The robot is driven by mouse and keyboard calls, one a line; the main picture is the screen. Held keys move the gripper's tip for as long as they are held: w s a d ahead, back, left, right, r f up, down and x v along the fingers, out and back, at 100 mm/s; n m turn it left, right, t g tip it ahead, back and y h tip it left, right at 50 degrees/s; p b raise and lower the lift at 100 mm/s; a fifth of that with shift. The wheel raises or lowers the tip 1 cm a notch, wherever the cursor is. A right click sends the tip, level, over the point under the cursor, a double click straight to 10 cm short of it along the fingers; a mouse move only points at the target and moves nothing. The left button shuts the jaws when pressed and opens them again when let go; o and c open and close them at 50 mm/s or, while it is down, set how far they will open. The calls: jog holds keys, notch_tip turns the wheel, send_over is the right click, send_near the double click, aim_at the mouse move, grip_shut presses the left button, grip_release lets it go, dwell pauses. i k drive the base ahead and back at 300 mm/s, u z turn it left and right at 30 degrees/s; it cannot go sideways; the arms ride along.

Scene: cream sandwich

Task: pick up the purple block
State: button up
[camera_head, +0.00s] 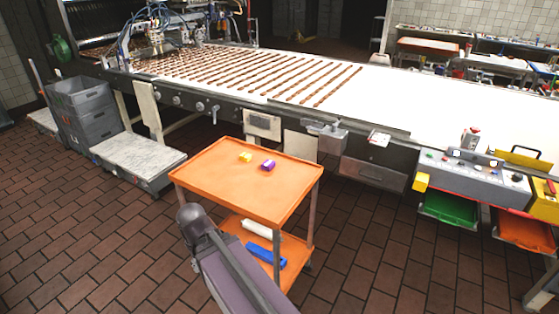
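The purple block (267,166) lies on the orange top of a small cart (230,194), a little right of and behind the middle of that top. It is small, with a yellowish patch on its side. A yellow block (245,157) lies to its left, a short gap apart. Part of my arm shows at the bottom centre, in front of the cart. My gripper cannot be made out in this view.
A long conveyor (410,104) with rows of brown bars runs behind the cart. Stacked grey crates (88,112) stand at the left. The cart's lower shelf (290,247) holds a white item and a blue item. Brick floor is open to the left.

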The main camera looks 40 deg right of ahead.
aim_at(268, 165)
jog(key=z, duration=0.6)
jog(key=i, duration=0.85)
jog(key=z, duration=0.45)
